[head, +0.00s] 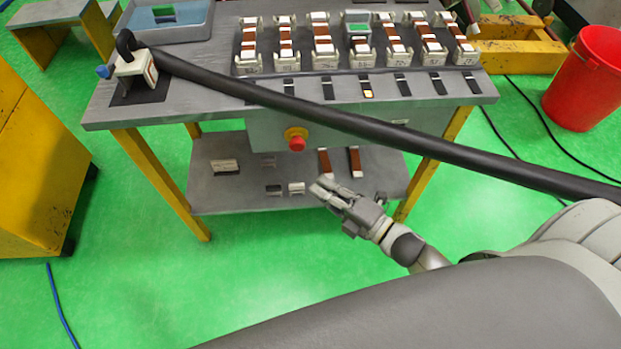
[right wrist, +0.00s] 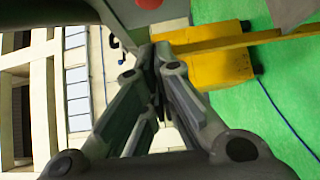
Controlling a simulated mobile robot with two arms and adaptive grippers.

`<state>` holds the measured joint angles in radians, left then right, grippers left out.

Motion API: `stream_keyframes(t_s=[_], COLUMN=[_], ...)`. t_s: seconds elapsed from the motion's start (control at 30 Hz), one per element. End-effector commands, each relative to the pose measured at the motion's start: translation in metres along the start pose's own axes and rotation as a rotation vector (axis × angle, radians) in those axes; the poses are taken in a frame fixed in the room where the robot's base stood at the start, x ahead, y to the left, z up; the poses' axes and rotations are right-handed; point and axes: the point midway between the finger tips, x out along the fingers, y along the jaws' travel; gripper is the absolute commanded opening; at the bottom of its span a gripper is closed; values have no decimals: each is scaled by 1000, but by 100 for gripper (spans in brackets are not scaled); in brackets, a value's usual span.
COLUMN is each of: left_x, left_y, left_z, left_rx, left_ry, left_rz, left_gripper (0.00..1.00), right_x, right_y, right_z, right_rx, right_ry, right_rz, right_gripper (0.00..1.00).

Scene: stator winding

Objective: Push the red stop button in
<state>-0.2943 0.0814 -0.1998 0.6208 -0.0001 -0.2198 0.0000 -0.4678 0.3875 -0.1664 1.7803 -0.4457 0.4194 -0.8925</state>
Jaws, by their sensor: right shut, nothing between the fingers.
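The red stop button (head: 297,143) sits on a yellow base on the front of a grey box under the bench top. My right gripper (head: 320,187) is shut and empty. Its tips are below and slightly right of the button in the head view, apart from it. In the right wrist view, the shut fingers (right wrist: 157,58) point up the picture. A red part at the top edge there, on a grey surface, looks like the button (right wrist: 150,4), cut off by the frame. My left gripper is not in view.
A thick black tube (head: 330,117) crosses in front of the bench (head: 215,105). A lower shelf (head: 235,200) holds small parts behind my right gripper. A red bin (head: 585,80) stands at the right. The green floor before the bench is clear.

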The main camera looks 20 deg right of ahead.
Motion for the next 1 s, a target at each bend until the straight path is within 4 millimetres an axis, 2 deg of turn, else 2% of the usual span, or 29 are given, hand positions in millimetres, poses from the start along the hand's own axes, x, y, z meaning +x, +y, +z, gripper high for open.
stream_keyframes(t_s=[0.1,0.3,0.53,0.9,1.0], left_x=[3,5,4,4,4], left_y=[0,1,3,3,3], left_z=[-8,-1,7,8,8], left_rx=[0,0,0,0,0], left_ry=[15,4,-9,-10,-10], left_rz=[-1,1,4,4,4], left_gripper=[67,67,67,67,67], right_x=[-19,-34,-36,-36,-36], right_y=[-2,0,0,0,-9], right_z=[0,0,0,0,3], right_rx=[1,0,0,0,26], right_ry=[0,0,0,0,-16], right_rz=[-3,-1,0,0,-19], right_gripper=[0,0,0,0,0])
